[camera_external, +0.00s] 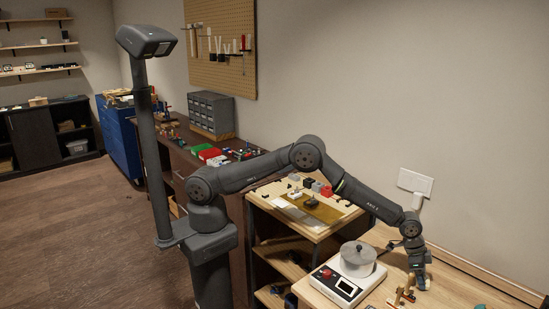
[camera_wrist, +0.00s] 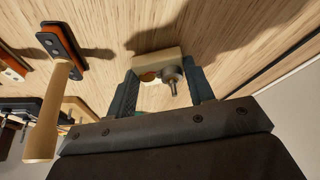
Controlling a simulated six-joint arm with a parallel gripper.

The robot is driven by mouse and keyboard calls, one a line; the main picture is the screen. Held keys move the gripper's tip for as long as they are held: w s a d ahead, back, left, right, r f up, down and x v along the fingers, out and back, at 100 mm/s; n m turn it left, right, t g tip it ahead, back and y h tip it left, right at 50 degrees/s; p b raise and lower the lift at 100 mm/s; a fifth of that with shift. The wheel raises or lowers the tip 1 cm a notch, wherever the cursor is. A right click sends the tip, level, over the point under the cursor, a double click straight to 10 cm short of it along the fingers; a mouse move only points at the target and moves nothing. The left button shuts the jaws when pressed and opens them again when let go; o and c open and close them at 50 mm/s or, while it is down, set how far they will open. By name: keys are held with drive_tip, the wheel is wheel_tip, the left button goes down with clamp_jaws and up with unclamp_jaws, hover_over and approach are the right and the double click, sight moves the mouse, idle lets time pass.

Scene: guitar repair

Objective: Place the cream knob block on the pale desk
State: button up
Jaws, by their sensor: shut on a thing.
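The cream knob block (camera_wrist: 148,63), with a grey metal knob and a brassy round part on it, sits between the two fingers of my gripper (camera_wrist: 163,78) in the wrist view. The fingers are shut on its sides. The pale desk (camera_wrist: 225,50) lies beneath, with a shadow beside the block. I cannot tell whether the block touches the wood. In the external view my gripper (camera_external: 421,283) points down close above the pale desk (camera_external: 455,290) at the lower right; the block is too small or hidden to make out there.
A white device with a grey round pot (camera_external: 357,257) stands left of my gripper. Small wooden-handled tools (camera_external: 403,293) lie close by; a wooden handle (camera_wrist: 47,110) and orange-black pieces (camera_wrist: 62,45) show at left in the wrist view. Bare wood lies right of my gripper.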

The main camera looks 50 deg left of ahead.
drive_tip(key=o, duration=1)
drive_tip(key=shift+f, duration=0.1)
drive_tip(key=shift+c, duration=0.2)
drive_tip(key=shift+r, duration=0.45)
drive_tip(key=v, duration=1.1)
drive_tip(key=shift+a+r, duration=0.2)
drive_tip(key=x, duration=1.2)
drive_tip(key=shift+s+f, duration=0.1)
drive_tip(key=shift+f, duration=0.1)
drive_tip(key=shift+r, duration=0.15)
